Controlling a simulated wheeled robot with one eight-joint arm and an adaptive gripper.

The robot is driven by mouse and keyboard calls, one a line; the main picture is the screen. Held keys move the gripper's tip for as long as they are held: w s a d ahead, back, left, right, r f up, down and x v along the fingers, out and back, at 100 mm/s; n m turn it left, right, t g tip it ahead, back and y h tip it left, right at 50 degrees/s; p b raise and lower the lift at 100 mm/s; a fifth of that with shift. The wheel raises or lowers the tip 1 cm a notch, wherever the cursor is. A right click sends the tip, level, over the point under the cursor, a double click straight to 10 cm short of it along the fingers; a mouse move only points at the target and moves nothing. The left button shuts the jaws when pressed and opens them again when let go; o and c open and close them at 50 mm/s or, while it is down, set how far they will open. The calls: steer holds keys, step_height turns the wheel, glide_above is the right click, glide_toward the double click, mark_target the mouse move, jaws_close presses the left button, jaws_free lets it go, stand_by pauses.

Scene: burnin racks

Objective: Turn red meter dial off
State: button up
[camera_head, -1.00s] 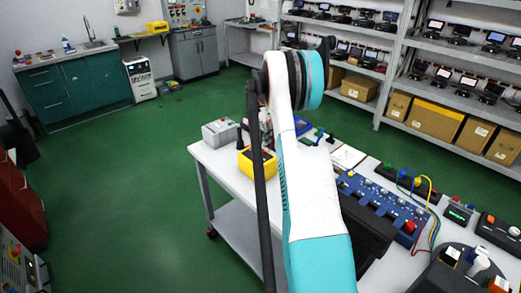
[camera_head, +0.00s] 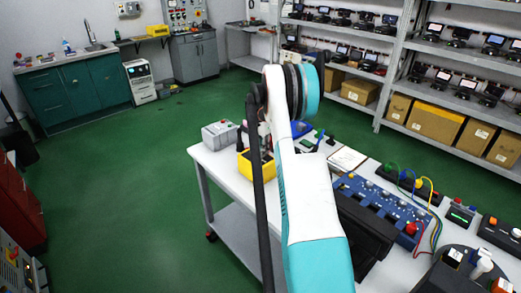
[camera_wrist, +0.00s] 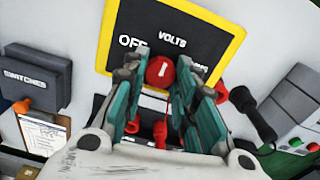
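The meter is a black panel (camera_wrist: 205,40) in a yellow frame, marked "VOLTS" and "OFF" in the wrist view. Its red dial (camera_wrist: 161,70) carries a short white mark that stands nearly upright in the picture; the "OFF" label lies up and left of it. My gripper (camera_wrist: 161,76) is open, with one teal-and-grey finger on each side of the dial. I cannot tell whether the fingers touch it. In the head view the yellow meter (camera_head: 244,164) sits on the white table, partly hidden by my arm, and my gripper is not clearly visible.
A grey box (camera_head: 219,134) stands left of the meter. A blue switch panel (camera_head: 385,208) with cables lies to the right. In the wrist view, a "SWITCHES" box (camera_wrist: 38,75), a clipboard (camera_wrist: 45,130) and a black-handled probe (camera_wrist: 252,112) lie around the meter.

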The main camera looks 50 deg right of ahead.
steer(key=shift+n, duration=0.4)
steer(key=shift+c, duration=0.2)
steer(key=n, duration=0.4)
steer(key=shift+n, duration=0.4)
steer(key=n+b, duration=0.1)
steer(key=n, duration=0.5)
steer(key=shift+n, duration=0.3)
steer(key=o, duration=1.1)
step_height(320, 180, up, 12)
